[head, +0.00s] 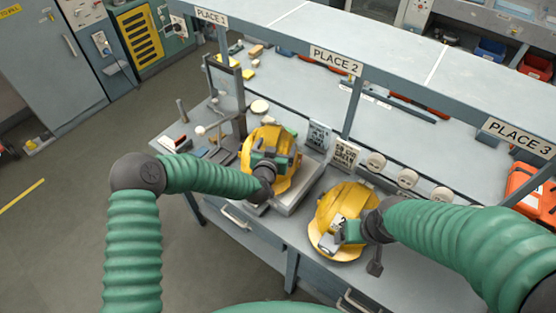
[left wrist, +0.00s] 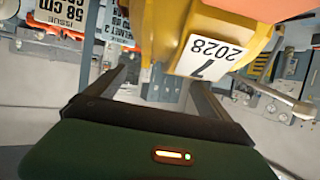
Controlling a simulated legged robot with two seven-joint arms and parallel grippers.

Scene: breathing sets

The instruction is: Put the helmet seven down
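A yellow helmet (head: 285,144) stands at the middle of the bench, by a grey tray. In the left wrist view a yellow helmet (left wrist: 178,30) carries a white label (left wrist: 208,54) reading 7 and 2028. My left gripper (head: 268,162) is at the near side of this helmet; its fingers (left wrist: 160,80) stand wide apart, with a gap beside the yellow part between them. A second yellow helmet (head: 330,205) sits to the right on the bench. My right gripper (head: 340,232) is against its near side; its fingers are too small to read.
The grey tray (head: 294,205) lies under and beside the left helmet. Printed cards (head: 345,152) and several round white pieces (head: 376,161) stand behind. A shelf labelled PLACE 1, PLACE 2 (head: 336,61) and PLACE 3 runs above. An orange case (head: 530,190) is at the right.

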